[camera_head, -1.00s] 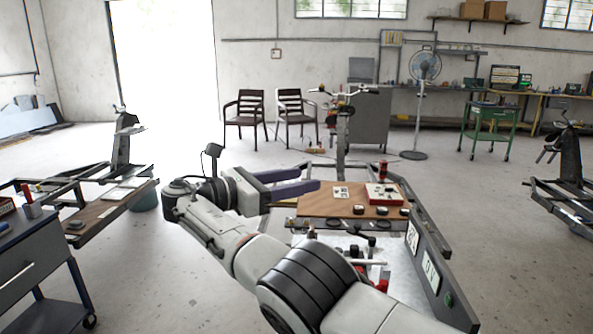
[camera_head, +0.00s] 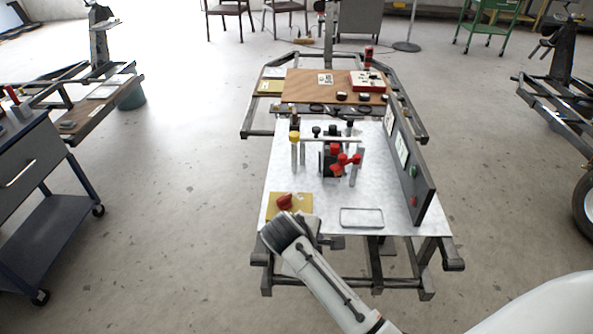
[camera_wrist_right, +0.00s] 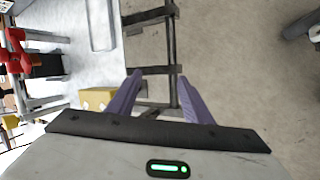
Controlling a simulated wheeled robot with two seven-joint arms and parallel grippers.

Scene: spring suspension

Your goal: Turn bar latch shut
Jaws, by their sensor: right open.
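A thin grey bar (camera_head: 331,139) spans upright posts on the metal worktop in the head view, with a yellow knob (camera_head: 295,137) at its left end. Red handles (camera_head: 345,160) sit on a dark block just below the bar. I cannot tell for certain which part is the bar latch. My right gripper (camera_wrist_right: 160,78) is open and empty in the right wrist view, its purple fingers over the worktop's near edge and the frame below. In the head view its fingers are hidden by my wrist, well short of the red handles. My left gripper is out of view.
A red knob (camera_head: 285,202) on a yellow plate stands close to my right wrist. An upright grey panel (camera_head: 408,165) edges the worktop's right side. A wooden board (camera_head: 305,88) is behind.

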